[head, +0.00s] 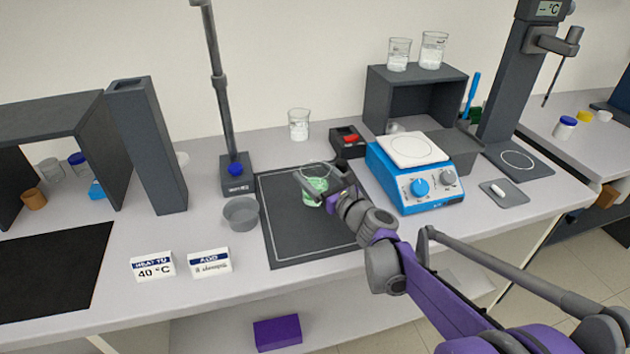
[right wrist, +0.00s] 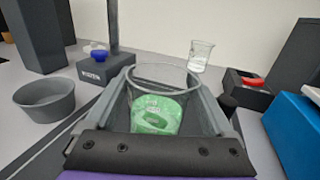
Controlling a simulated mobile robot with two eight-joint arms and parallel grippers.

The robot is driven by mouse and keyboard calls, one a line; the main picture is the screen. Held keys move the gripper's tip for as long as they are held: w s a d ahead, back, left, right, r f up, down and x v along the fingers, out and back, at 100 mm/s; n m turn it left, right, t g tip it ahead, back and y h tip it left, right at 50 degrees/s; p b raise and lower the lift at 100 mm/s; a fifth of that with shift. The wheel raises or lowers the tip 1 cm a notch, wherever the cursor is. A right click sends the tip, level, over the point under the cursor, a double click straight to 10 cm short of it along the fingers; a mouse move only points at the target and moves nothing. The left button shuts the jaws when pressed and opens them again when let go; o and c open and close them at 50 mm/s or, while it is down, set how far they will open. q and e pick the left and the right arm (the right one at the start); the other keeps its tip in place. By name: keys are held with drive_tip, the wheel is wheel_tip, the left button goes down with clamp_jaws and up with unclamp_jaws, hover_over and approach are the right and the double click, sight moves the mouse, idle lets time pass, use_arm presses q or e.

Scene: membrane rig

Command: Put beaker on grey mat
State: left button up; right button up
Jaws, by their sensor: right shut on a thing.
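A clear glass beaker (head: 313,193) with green contents is between the fingers of my right gripper (head: 322,178), over the dark grey mat (head: 300,237) with a pale outline. The beaker looks upright. I cannot tell whether its base touches the mat. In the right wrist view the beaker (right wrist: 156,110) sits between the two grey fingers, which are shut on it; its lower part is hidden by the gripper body. My left gripper is not in view.
A grey bowl (head: 241,213) stands at the mat's left edge, near a stand base (head: 237,180). A blue hotplate stirrer (head: 415,180) is to the right. A beaker of clear liquid (head: 299,124) and a dark box with a red item (head: 348,142) are behind. The mat's front is clear.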

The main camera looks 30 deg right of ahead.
drive_tip(key=shift+f, duration=0.75)
drive_tip(key=shift+f, duration=0.1)
drive_tip(key=o, duration=1.4)
drive_tip(key=shift+c, duration=0.2)
drive_tip(key=s, duration=0.8)
drive_tip(key=s+d, duration=0.1)
drive_tip(key=s, duration=0.3)
drive_tip(key=shift+p, duration=0.3)
